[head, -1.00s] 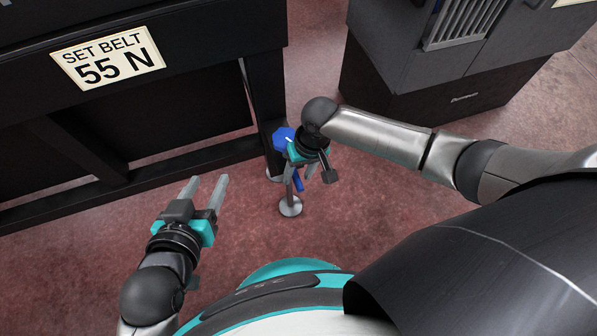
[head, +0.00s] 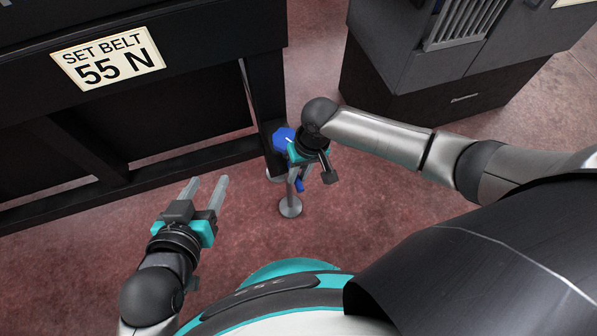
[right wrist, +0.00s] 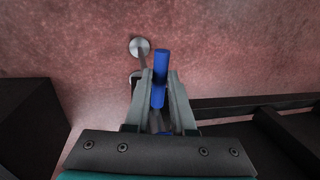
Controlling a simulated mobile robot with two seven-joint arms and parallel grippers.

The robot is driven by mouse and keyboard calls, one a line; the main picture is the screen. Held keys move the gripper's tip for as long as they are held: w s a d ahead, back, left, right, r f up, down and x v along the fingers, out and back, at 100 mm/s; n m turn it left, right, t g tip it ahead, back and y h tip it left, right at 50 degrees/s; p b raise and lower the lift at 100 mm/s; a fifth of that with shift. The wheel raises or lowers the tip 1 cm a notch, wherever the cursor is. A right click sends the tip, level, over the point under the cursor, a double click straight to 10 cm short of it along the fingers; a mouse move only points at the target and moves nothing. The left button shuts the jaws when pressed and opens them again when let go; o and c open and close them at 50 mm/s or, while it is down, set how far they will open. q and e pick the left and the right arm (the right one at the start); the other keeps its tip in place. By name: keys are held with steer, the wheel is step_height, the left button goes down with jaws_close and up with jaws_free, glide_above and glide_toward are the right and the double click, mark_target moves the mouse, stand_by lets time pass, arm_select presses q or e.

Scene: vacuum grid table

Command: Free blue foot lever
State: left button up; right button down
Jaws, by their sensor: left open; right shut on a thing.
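The blue foot lever (head: 300,187) shows in the head view as a short blue bar below my right gripper (head: 300,176), beside the table leg. In the right wrist view the blue lever (right wrist: 160,70) lies between the two fingers of my right gripper (right wrist: 160,77), which is shut on it. Its lower part is hidden by the fingers. A levelling foot with a round metal disc (head: 290,207) stands on the floor close by, and its disc (right wrist: 139,47) shows beyond the fingertips. My left gripper (head: 207,184) is open and empty, to the left.
A blue faceted part (head: 283,139) sits by the black table leg (head: 262,110), partly covered by my right wrist. A sign (head: 108,55) on the black table reads "SET BELT 55 N". A dark cabinet (head: 415,85) stands at the right. Red floor (head: 240,225) between the grippers is clear.

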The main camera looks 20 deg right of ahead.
stand_by(0.9)
steer(key=shift+s+a+p, duration=0.1)
steer(key=shift+a+p, duration=0.05)
steer(key=shift+p, duration=0.3)
arm_select(q)
steer(key=s+a+g+y+p, duration=0.3)
steer(key=s+a+g, duration=0.3)
steer(key=a, duration=0.2)
step_height(320, 180, down, 14)
steer(key=s+a+g+p, duration=0.1)
steer(key=s+g+p, duration=0.1)
steer(key=p, duration=0.4)
steer(key=shift+s+r+g+y+p, duration=0.2)
steer(key=shift+s+g+y+p, duration=0.15)
steer(key=shift+s+y, duration=0.1)
arm_select(e)
steer(key=w+a+m+t+h, duration=0.1)
steer(key=w+a+m, duration=0.3)
steer(key=m, duration=1)
steer(key=a+t, duration=0.1)
steer(key=a, duration=0.2)
steer(key=shift+w+a, duration=0.2)
steer(key=shift+a, duration=0.2)
arm_select(q)
steer(key=shift+a, duration=0.1)
arm_select(e)
steer(key=shift+w, duration=0.1)
